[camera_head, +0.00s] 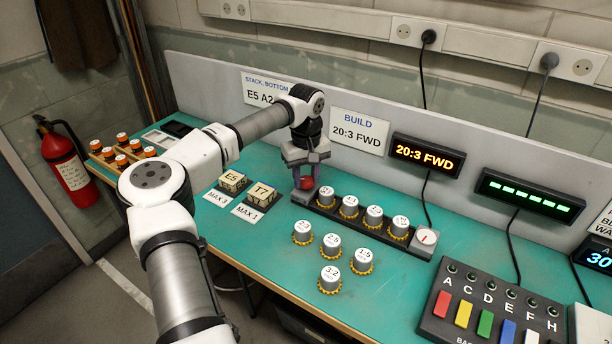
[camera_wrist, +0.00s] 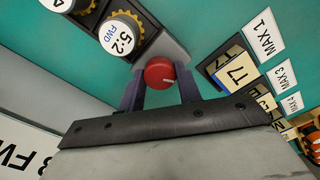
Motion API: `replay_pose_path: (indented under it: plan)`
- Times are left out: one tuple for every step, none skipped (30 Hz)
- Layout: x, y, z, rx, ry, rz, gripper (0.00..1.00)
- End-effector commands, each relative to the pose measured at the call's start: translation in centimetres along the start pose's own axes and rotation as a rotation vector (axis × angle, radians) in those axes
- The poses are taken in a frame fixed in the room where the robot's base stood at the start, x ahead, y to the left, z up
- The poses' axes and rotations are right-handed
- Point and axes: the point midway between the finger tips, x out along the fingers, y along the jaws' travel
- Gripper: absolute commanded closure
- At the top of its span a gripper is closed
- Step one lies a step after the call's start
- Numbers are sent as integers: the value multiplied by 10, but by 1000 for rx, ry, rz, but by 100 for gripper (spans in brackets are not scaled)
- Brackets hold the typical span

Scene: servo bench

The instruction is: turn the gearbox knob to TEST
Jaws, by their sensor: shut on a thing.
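The gearbox (camera_head: 340,209) is a dark rail on the green bench with several grey, gold-toothed gear units in a row. Its round red knob (camera_head: 307,183) sits on the grey block at the rail's left end. In the wrist view the knob (camera_wrist: 159,72) shows a short white pointer line aimed right. My gripper (camera_head: 306,174) comes down from above with its two purple-grey fingers on either side of the knob, shut on it. The wrist view shows the fingers (camera_wrist: 159,90) flanking it. No TEST label is readable.
Loose gear units (camera_head: 331,245) stand in front of the rail. A white dial (camera_head: 427,237) is at its right end. Blocks E5 (camera_head: 232,179) and T7 (camera_head: 264,190) lie left. An orange display (camera_head: 427,154) reads 20:3 FWD; a green display (camera_head: 530,194) shows dashes. A coloured-button box (camera_head: 490,306) stands right.

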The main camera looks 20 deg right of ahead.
Motion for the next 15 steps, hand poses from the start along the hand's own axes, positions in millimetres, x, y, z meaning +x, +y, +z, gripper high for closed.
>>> replay_pose_path:
  plan:
    - [-1,1,0,6,1,2,89]
    - [-1,1,0,9,1,2,89]
    - [-1,1,0,11,1,2,89]
    - [-1,1,0,12,1,2,89]
    - [-1,1,0,13,1,2,89]
    - [-1,1,0,13,1,2,89]
    - [-1,1,0,13,1,2,89]
    - [-1,1,0,13,1,2,89]
    - [-1,1,0,12,1,2,89]
    - [-1,1,0,12,1,2,89]
    - [-1,1,0,12,1,2,89]
    - [-1,1,0,12,1,2,89]
    - [-1,1,0,12,1,2,89]
    - [-1,1,0,12,1,2,65]
    - [-1,1,0,12,1,2,60]
